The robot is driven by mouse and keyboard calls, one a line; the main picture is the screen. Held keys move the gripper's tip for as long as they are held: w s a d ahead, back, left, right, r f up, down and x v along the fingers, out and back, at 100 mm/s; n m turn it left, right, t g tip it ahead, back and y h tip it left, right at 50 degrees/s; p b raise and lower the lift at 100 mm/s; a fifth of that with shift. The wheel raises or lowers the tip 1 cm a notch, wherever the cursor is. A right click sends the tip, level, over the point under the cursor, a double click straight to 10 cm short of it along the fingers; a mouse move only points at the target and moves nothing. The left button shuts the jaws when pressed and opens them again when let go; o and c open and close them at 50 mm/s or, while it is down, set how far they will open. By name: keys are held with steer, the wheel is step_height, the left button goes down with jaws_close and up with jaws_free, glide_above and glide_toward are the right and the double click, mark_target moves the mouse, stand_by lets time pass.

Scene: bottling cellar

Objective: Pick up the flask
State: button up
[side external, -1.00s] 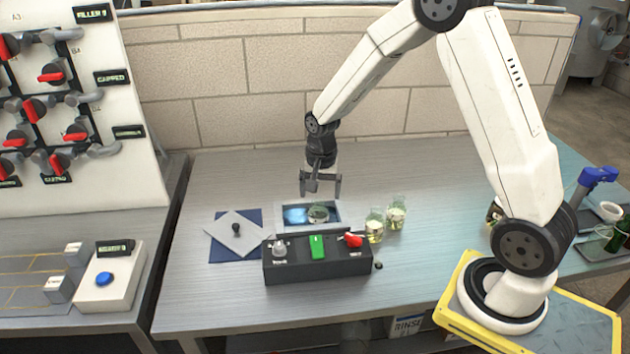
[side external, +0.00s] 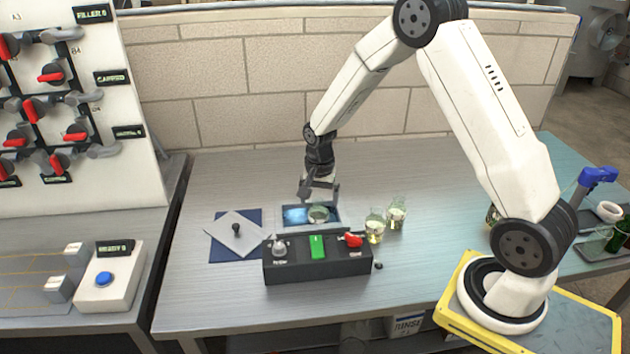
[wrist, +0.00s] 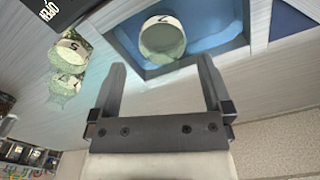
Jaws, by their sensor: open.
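A flask (side external: 318,213) with pale contents stands in the recessed tray (side external: 291,226) beside a blue area. It also shows in the wrist view (wrist: 162,40), its round mouth facing the camera and a dark mark on it. Two more flasks with yellowish contents, a nearer one (side external: 375,228) and a farther one (side external: 397,213), stand on the bench right of the tray. My gripper (side external: 319,192) is open and empty above the recess. In the wrist view its fingers (wrist: 162,66) point toward the flask in the recess, apart from it.
A dark control box (side external: 318,262) with a green switch and a red knob stands in front of the tray. A grey plate with a black knob (side external: 237,232) lies on a blue mat (side external: 222,256) at left. The bench behind the tray is clear.

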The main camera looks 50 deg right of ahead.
mark_target(318, 212)
steer(key=shift+f, duration=0.15)
steer(key=shift+w+f, duration=0.1)
steer(key=shift+f, duration=2.35)
jaws_close()
steer(key=shift+r, duration=0.1)
steer(key=shift+r, duration=4.95)
steer(key=shift+r, duration=0.1)
